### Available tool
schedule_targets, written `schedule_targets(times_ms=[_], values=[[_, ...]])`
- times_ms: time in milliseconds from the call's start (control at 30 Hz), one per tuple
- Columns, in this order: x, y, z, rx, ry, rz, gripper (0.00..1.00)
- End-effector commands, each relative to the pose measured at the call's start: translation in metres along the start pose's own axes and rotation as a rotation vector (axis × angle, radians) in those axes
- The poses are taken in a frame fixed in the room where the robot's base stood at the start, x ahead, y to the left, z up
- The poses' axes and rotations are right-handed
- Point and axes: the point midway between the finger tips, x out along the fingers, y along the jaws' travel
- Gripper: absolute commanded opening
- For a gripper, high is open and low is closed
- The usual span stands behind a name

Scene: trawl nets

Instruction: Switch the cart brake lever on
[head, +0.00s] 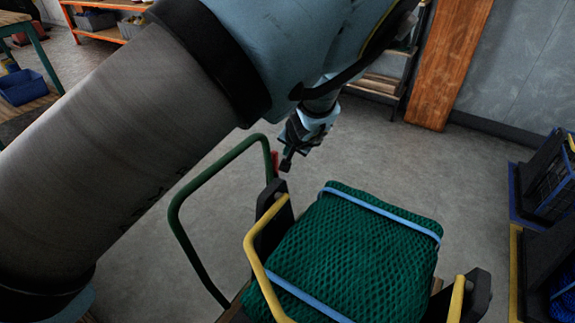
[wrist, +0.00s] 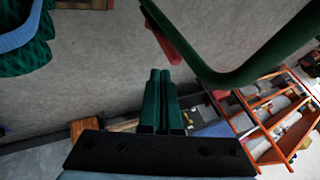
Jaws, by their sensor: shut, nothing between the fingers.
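The cart has a green tubular handle (head: 185,190) in the head view, which also crosses the upper right of the wrist view (wrist: 235,78). A small red part (head: 275,161), which looks like the brake lever, shows beside the handle's upper end. It also shows in the wrist view as a red bar (wrist: 163,43) near the handle tube. My gripper (head: 286,166) is shut and empty, just right of the red part in the head view. In the wrist view its fingertips (wrist: 159,72) point toward the red bar with a gap between. The lever's mount is hidden.
A green net bundle (head: 350,255) with blue straps lies on the cart, between yellow bars (head: 255,255) on dark posts. Dark racks with blue edges (head: 545,190) stand at the right. An orange shelf (head: 98,36) is at the back left. Grey floor around the cart is open.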

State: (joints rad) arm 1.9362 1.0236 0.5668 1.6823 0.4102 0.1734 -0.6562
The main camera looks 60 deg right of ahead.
Motion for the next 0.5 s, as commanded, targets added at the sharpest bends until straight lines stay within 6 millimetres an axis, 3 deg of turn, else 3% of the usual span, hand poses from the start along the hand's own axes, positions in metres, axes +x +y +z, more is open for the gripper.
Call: schedule_targets(times_ms=[167,500], values=[[0.017,-0.001,0.001,0.008,0.0,-0.005,0.0],[0.077,0.0,0.001,0.007,0.0,-0.003,0.0]])
